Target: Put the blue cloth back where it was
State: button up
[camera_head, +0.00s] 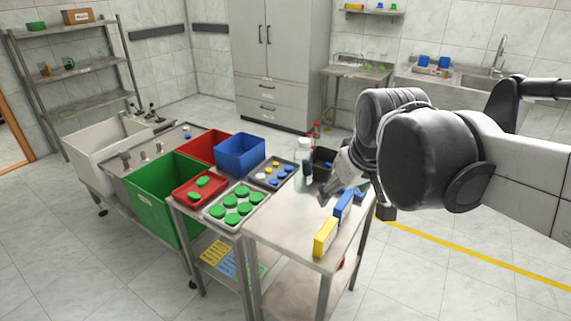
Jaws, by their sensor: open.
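I cannot tell for sure which item is the blue cloth. A flat blue patch (229,263) shows on the lower shelf of the steel table, between a yellow patch (215,251) and a green one. Upright blue blocks (343,206) stand on the table top's right side, behind a yellow block (325,237). My gripper (332,190) is open above the table's right part, close to the blue blocks. The arm and gripper body hide part of that area, and I see nothing held.
A tray of green caps (236,206), a red tray (198,189), a tray of small caps (271,174) and a clear bottle (303,166) crowd the table's left and back. Green (168,193) and blue (240,153) bins stand beyond. The table's front middle is clear.

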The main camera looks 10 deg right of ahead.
jog(key=s+a+f+m+t, duration=0.1)
jog(key=s+f, duration=0.3)
jog(key=s, duration=0.4)
jog(key=shift+s+a+f+m+t, duration=0.25)
jog(key=shift+a+m, duration=0.25)
jog(key=shift+a, duration=0.4)
